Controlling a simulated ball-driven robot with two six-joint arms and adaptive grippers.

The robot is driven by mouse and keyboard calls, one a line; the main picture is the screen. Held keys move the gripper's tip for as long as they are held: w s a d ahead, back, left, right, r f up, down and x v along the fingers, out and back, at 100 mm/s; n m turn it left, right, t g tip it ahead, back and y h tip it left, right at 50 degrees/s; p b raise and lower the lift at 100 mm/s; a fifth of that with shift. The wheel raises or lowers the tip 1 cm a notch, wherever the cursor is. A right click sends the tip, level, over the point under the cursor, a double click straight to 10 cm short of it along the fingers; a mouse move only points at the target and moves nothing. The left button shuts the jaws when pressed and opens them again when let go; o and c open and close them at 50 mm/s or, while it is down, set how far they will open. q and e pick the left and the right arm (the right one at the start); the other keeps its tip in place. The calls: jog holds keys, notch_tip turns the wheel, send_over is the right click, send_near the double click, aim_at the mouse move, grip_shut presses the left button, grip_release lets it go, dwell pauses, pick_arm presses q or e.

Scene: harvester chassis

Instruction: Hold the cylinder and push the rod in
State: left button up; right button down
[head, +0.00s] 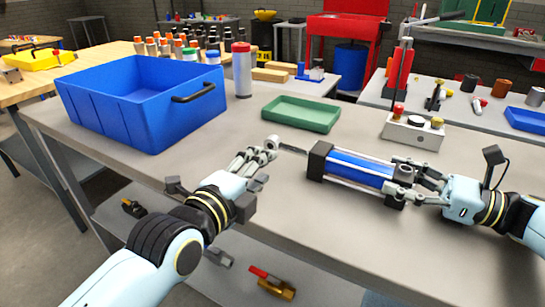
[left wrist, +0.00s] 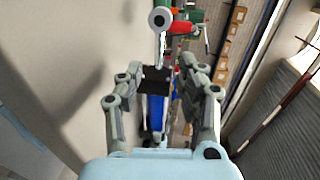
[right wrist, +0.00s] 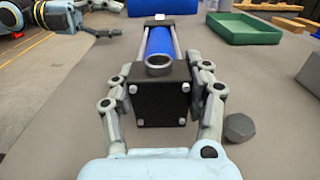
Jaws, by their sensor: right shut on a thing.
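The cylinder (head: 350,170), a blue barrel with black end caps, lies on the grey table. Its thin metal rod (head: 292,149) sticks out to the left and ends in a round eye (head: 272,142). My right gripper (head: 404,182) is shut on the right end cap (right wrist: 160,100); the cap sits between its fingers in the right wrist view. My left gripper (head: 258,158) is beside the rod's eye.
A blue bin (head: 150,105), a green tray (head: 300,114) and a white-red bottle (head: 242,70) stand behind the cylinder. A grey block with knobs (head: 412,133) stands behind its right end. A hex nut (right wrist: 240,127) lies beside my right gripper. The front table edge is close.

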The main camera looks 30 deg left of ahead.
aim_at(284, 149)
pick_arm(q)
jog(key=w, duration=0.3)
jog(key=w+f, duration=0.1)
jog(key=w, duration=0.6)
jog(key=shift+f, duration=0.35)
grip_shut()
jog(key=shift+f, duration=0.15)
